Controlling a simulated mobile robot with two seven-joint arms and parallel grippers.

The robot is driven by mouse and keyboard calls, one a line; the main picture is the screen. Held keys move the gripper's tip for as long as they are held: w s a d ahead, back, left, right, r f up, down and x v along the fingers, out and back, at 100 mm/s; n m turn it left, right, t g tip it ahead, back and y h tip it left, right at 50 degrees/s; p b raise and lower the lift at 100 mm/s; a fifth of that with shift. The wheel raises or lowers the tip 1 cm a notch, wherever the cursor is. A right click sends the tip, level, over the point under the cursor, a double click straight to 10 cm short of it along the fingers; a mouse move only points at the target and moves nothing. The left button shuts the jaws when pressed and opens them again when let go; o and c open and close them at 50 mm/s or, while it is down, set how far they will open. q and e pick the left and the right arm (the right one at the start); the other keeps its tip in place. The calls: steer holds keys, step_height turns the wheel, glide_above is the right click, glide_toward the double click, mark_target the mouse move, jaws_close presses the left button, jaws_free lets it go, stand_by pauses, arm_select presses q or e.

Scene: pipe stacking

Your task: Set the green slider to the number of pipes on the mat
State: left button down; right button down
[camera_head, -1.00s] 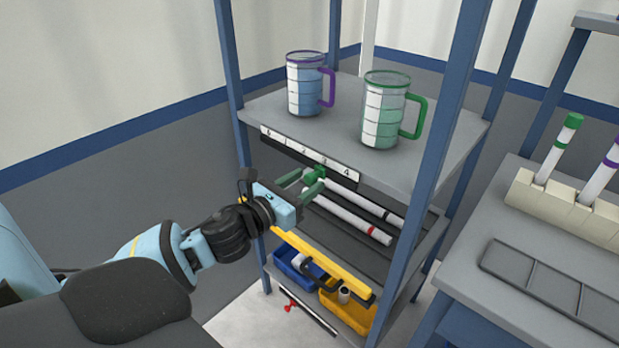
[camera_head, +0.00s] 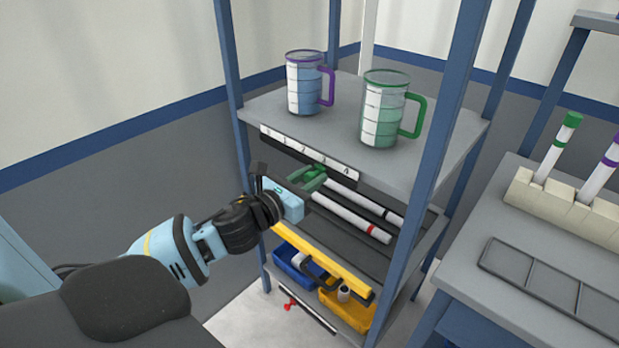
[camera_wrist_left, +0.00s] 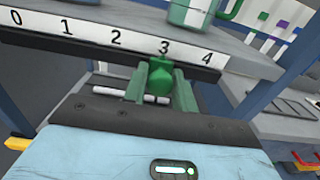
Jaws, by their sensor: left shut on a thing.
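The number strip (camera_wrist_left: 78,34) runs along the shelf's front edge and reads 0 to 4 in the left wrist view. The strip (camera_head: 281,142) also shows in the head view. The green slider (camera_wrist_left: 160,82) sits just below the 3. My left gripper (camera_wrist_left: 160,90) has its green fingers on both sides of the slider and is shut on it. In the head view my left gripper (camera_head: 314,180) is at the strip's front. Two white pipes show on the dark mat (camera_head: 328,229), one with a red band (camera_head: 352,217) and one with a dark band (camera_head: 372,204). Their left ends are partly hidden.
A purple-handled jug (camera_head: 304,85) and a green-handled jug (camera_head: 380,115) stand on the shelf above. Below the mat are a yellow bar (camera_head: 325,267), a blue bin (camera_head: 287,262) and a yellow bin (camera_head: 345,312). Blue posts (camera_head: 425,180) frame the rack. A table with pipes in a holder (camera_head: 575,212) stands right.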

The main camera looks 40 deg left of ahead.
arm_select(q)
steer(key=a, duration=0.6)
steer(key=shift+w+a, duration=0.1)
steer(key=shift+w, duration=0.15)
steer(key=c, duration=1.2)
jaws_free()
steer(key=shift+s, duration=0.1)
steer(key=shift+s+f, duration=0.1)
steer(key=shift+s, duration=0.5)
glide_toward(302, 160)
steer(key=shift+s+a, duration=0.15)
steer(key=shift+s, duration=0.7)
